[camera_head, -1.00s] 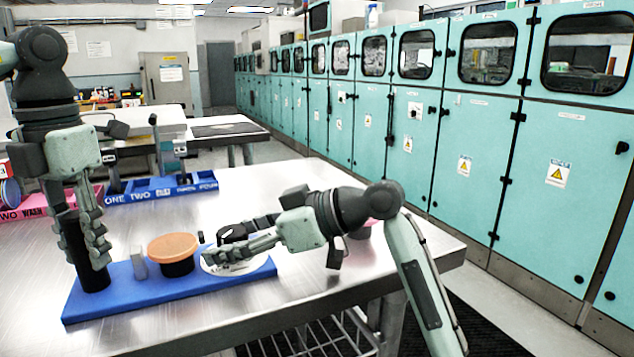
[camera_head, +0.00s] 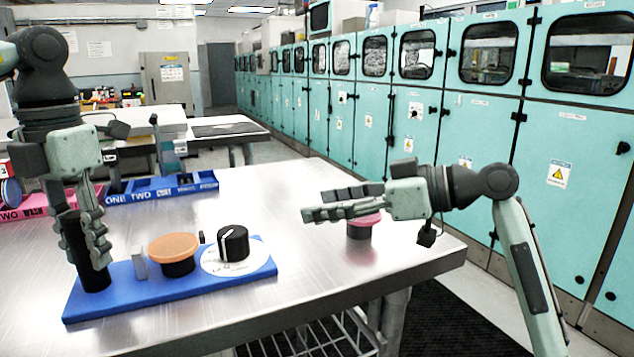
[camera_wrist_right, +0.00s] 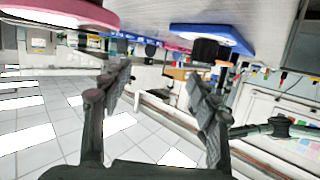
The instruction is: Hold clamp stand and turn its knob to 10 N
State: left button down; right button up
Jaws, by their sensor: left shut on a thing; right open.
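The clamp stand is a blue base (camera_head: 120,298) lying along the table's front left. Its black post (camera_head: 76,250) stands upright at the left end, and my left gripper (camera_head: 98,245) is shut on it from above. The black knob (camera_head: 233,243) with a white pointer line sits on a white dial plate (camera_head: 264,257) at the base's right end. The dial print is too small to read. My right gripper (camera_head: 320,205) is open and empty, up and to the right of the knob, clear of it. Its open fingers (camera_wrist_right: 155,90) also show in the right wrist view.
An orange-topped black cylinder (camera_head: 173,247) and a small grey block (camera_head: 139,263) are on the base. A pink-topped button (camera_head: 363,227) stands below my right gripper. Blue (camera_head: 150,190) and pink (camera_head: 35,208) labelled trays sit at the back left. The table's middle is clear.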

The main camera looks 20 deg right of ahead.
aim_at(76, 213)
jog(key=d+m+t+h, duration=0.1)
jog(key=d, duration=0.1)
jog(key=w+d+m+t+h, duration=0.1)
jog(key=d, duration=0.2)
jog(key=w+d+m+t+h, duration=0.1)
jog(key=d, duration=0.2)
jog(key=shift+w+d+f+m+t, duration=0.15)
jog(key=shift+w+m+t, duration=0.1)
jog(key=shift+m+t, duration=0.05)
jog(key=d+m+t+h, duration=0.1)
jog(key=d, duration=0.2)
jog(key=d+m+h, duration=0.1)
jog(key=d, duration=0.3)
jog(key=d+f+m+t+h, duration=0.1)
jog(key=d+h, duration=0.1)
jog(key=d, duration=0.1)
jog(key=shift+w+d+t, duration=0.15)
jog(key=shift+t, duration=0.15)
jog(key=shift+d+m+h, duration=0.3)
jog(key=shift+d+h, duration=0.1)
jog(key=shift+d, duration=0.15)
pick_arm(q)
jog(key=c, duration=1.1)
grip_release()
jog(key=shift+o, duration=0.2)
jog(key=shift+r, duration=0.15)
jog(key=shift+r, duration=3.65)
